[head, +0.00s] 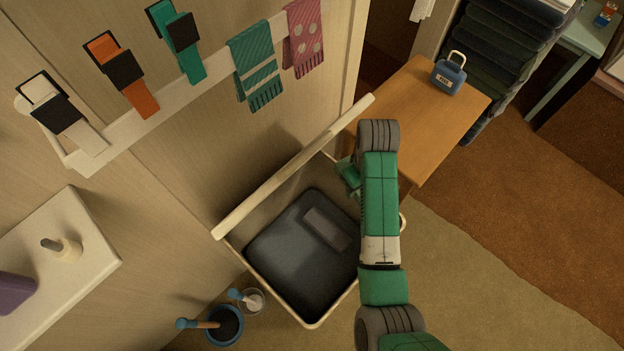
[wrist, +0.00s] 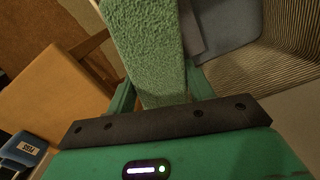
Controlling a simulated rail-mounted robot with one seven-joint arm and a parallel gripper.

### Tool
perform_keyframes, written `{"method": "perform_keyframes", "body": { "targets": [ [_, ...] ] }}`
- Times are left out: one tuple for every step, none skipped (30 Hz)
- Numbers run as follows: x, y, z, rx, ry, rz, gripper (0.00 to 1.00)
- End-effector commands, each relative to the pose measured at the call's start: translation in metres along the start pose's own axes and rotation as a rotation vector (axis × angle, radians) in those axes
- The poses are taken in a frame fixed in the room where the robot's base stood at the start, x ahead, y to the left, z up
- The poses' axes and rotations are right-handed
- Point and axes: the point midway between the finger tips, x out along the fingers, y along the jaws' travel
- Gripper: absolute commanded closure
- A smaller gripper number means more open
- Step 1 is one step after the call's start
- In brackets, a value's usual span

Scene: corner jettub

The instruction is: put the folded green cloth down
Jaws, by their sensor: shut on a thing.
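The folded green cloth (wrist: 156,45) is a thick, fuzzy green strip in the wrist view. My gripper (wrist: 158,88) is shut on it, with a green finger on each side, and the cloth extends away from the fingers. In the head view my arm covers most of the gripper.
A wooden table (head: 420,110) with a blue padlock-shaped object (head: 449,76) stands behind. A towel rail (head: 150,125) hangs left; brush pots (head: 224,324) stand below.

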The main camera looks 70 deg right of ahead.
Motion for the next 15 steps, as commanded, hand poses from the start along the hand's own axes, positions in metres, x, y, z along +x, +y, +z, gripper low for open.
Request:
{"method": "perform_keyframes", "body": {
  "targets": [
    [0.025, -0.023, 0.0, -0.043, -0.006, 0.001, 0.72],
    [0.036, -0.037, 0.0, -0.067, -0.005, 0.002, 0.72],
    [0.051, -0.057, 0.001, -0.097, -0.005, 0.001, 0.72],
    [0.063, -0.072, 0.002, -0.118, -0.005, 0.001, 0.72],
    [0.074, -0.086, 0.005, -0.139, -0.005, 0.001, 0.72],
    [0.089, -0.106, 0.009, -0.165, -0.005, 0.0, 0.72],
    [0.1, -0.12, 0.013, -0.182, -0.005, 0.0, 0.72],
    [0.109, -0.133, 0.017, -0.197, -0.004, 0.001, 0.72],
    [0.121, -0.149, 0.023, -0.216, -0.003, 0.0, 0.72],
    [0.129, -0.161, 0.028, -0.23, -0.003, 0.0, 0.72],
    [0.135, -0.171, 0.032, -0.24, -0.002, 0.001, 0.72],
    [0.143, -0.183, 0.038, -0.252, -0.002, 0.001, 0.72],
    [0.148, -0.19, 0.042, -0.259, -0.001, 0.001, 0.72],
    [0.152, -0.197, 0.046, -0.266, 0.0, 0.001, 0.72],
    [0.157, -0.204, 0.049, -0.272, 0.0, 0.002, 0.72]
  ]
}}
